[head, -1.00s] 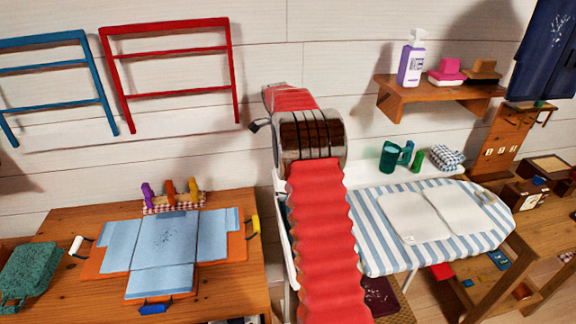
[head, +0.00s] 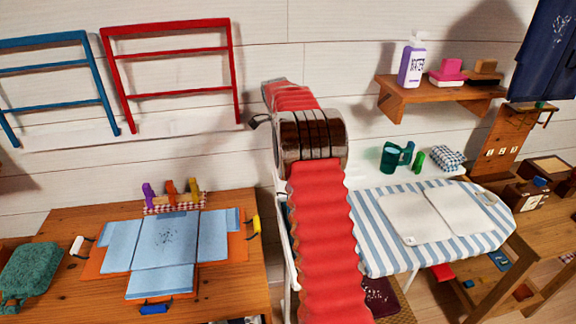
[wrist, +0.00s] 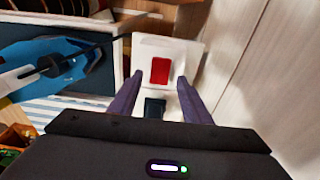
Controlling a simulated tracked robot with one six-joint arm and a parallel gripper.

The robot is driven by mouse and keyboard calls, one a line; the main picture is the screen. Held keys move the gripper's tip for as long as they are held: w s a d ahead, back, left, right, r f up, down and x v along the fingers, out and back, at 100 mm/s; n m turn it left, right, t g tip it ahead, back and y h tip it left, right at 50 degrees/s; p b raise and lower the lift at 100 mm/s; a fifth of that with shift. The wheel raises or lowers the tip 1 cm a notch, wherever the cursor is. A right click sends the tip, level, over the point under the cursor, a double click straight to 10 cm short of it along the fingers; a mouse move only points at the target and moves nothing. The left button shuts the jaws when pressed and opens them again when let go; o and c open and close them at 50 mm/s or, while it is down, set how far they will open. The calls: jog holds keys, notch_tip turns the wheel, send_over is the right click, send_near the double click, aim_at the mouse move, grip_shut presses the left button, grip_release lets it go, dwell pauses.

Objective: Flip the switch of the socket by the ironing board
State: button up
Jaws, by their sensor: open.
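The socket is a white wall plate (wrist: 188,52) with a red rocker switch (wrist: 160,71), upper middle in the wrist view. A dark block (wrist: 155,108) sits below the switch on the plate. My gripper (wrist: 159,79) is open, its two purple fingers pointing toward the plate with the red switch between their tips. I cannot tell whether they touch it. The ironing board (head: 375,229), striped blue and white, stands right of my red-sleeved arm in the head view. My gripper and the socket do not show in the head view.
In the wrist view, a blue object (wrist: 88,72) with a black part lies left of the fingers, and a pale wall (wrist: 270,75) is close on the right. In the head view, a wooden shelf (head: 400,103) and a wooden table (head: 50,225) flank my arm.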

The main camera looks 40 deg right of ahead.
notch_tip(320, 180, up, 12)
jog(key=a, duration=0.1)
jog(key=shift+w+a, duration=0.25)
jog(key=shift+w, duration=0.1)
jog(key=shift+n, duration=0.3)
dwell(0.3)
jog(key=s+a+f+n, duration=0.3)
jog(key=a+f+n, duration=0.2)
jog(key=n, duration=0.4)
jog(key=s+a+r+n+t, duration=0.3)
jog(key=s+a+n, duration=0.3)
jog(key=s+a, duration=0.8)
jog(key=s+a+r+n+t+y, duration=0.1)
jog(key=s+a+r+n+t, duration=0.2)
jog(key=s+a+n, duration=0.4)
jog(key=s+a, duration=0.7)
jog(key=s, duration=0.3)
jog(key=shift+n, duration=0.3)
